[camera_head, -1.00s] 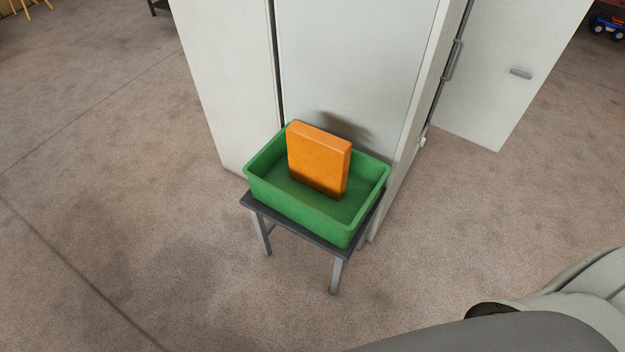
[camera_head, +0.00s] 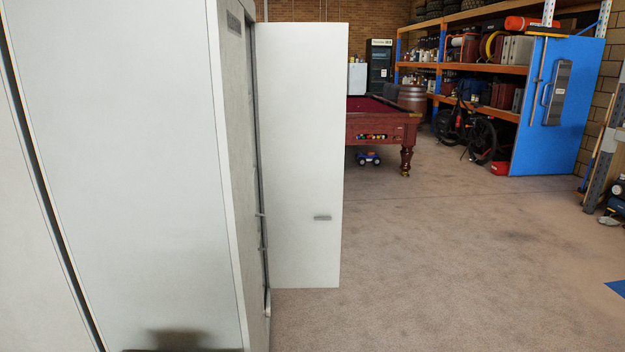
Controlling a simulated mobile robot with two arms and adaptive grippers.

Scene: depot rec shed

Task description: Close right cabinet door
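A tall pale grey cabinet (camera_head: 130,170) fills the left of the head view, its side panel facing me. Its front is seen nearly edge-on. A pale cabinet door (camera_head: 297,150) stands open beyond that front edge, sticking out to the right, with a small grey handle (camera_head: 322,217) on its lower part. I cannot tell whether another door is open, as the cabinet's front is almost hidden. Neither of my grippers shows in the view.
Open carpet (camera_head: 440,260) lies to the right of the door.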

